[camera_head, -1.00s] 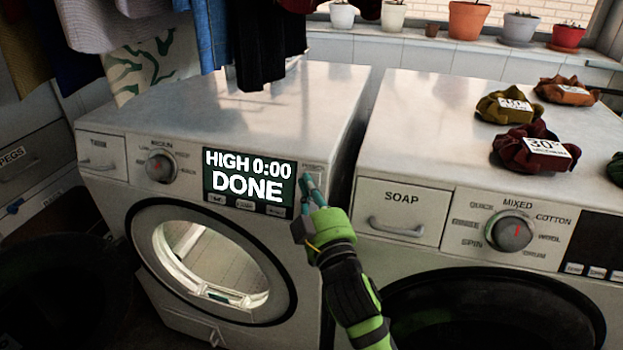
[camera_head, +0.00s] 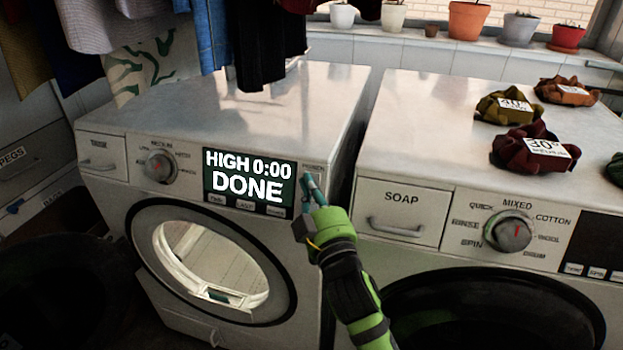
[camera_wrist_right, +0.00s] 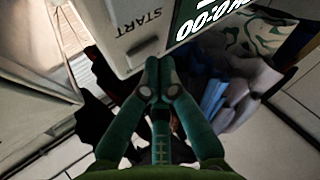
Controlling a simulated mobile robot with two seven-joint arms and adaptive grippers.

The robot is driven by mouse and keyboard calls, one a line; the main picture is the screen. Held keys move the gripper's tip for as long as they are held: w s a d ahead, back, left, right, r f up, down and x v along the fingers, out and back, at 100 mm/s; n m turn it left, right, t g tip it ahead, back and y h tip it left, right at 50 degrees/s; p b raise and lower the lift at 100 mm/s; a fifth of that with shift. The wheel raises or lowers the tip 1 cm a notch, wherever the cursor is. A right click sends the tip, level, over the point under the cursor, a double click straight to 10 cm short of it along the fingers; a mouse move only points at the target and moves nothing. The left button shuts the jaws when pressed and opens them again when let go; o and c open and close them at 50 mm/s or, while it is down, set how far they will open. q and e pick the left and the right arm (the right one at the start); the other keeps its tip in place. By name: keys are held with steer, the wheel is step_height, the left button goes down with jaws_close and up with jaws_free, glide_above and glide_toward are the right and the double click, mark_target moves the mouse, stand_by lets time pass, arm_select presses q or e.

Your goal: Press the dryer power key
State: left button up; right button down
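The dryer (camera_head: 230,110) is the white machine on the left. Its display (camera_head: 248,183) reads "HIGH 0:00 DONE". A small label (camera_head: 312,167) sits on the panel right of the display, too small to read surely; the power key there cannot be made out behind my gripper. My right gripper (camera_head: 308,180) is in front of this panel end. In the right wrist view its teal fingers (camera_wrist_right: 158,68) are together and empty, with their tips near the panel edge. A "START" label (camera_wrist_right: 138,24) shows there beside the display (camera_wrist_right: 215,16). Whether the tips touch the panel is unclear. My left gripper is out of view.
The washer (camera_head: 400,172) with a soap drawer (camera_head: 402,212) stands right of the dryer across a narrow gap. Several tagged cloth bundles (camera_head: 535,150) lie on it. Clothes (camera_head: 255,40) hang above the dryer's back. The dryer's round door opening (camera_head: 212,262) is below the panel.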

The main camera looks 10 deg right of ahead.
steer(key=shift+w+d, duration=0.1)
steer(key=shift+w, duration=0.05)
stand_by(0.4)
steer(key=shift+s+a+r+p, duration=0.15)
steer(key=shift+s+a+p, duration=0.1)
steer(key=shift+s+p, duration=0.15)
steer(key=s+a+r+p, duration=0.2)
steer(key=s+a, duration=0.1)
steer(key=s, duration=0.2)
stand_by(0.6)
steer(key=shift+d, duration=0.1)
